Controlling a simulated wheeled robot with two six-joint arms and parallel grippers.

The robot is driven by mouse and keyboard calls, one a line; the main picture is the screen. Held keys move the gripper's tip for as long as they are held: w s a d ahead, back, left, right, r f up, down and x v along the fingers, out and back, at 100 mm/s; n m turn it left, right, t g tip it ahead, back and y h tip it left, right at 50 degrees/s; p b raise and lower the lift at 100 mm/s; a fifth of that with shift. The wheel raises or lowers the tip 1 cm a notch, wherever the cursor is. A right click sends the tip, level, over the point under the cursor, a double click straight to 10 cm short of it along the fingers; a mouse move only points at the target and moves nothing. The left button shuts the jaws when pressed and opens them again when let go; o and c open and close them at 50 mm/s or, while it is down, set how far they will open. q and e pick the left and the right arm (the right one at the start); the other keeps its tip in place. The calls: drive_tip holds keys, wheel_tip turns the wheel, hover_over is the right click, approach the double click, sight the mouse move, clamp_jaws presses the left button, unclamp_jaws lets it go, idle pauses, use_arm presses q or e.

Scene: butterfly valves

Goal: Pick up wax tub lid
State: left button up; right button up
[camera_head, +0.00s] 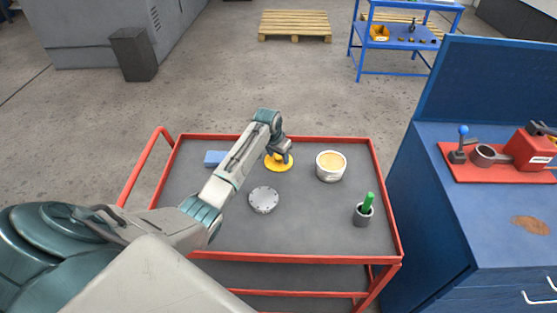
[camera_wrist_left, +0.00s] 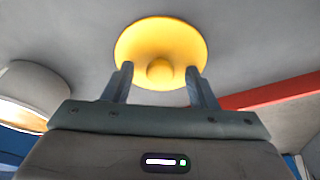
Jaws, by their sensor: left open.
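The yellow wax tub lid (camera_head: 281,166) is a round disc with a small knob, lying on the cart's grey top near its back edge. My left gripper (camera_head: 280,156) is right over it. In the left wrist view the lid (camera_wrist_left: 160,42) shows just beyond the fingertips, with its knob between them. There my left gripper (camera_wrist_left: 160,85) is open, its two fingers apart. I cannot tell whether they touch the lid. The open tub (camera_head: 331,166), white with yellowish wax, stands right of the lid. My right gripper is not in view.
A blue workbench (camera_head: 440,190) stands close on the right. The cart's front middle is clear.

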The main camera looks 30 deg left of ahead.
use_arm(q)
drive_tip(key=c, duration=1.1)
drive_tip(key=shift+o, duration=0.2)
drive_tip(key=shift+r, duration=0.2)
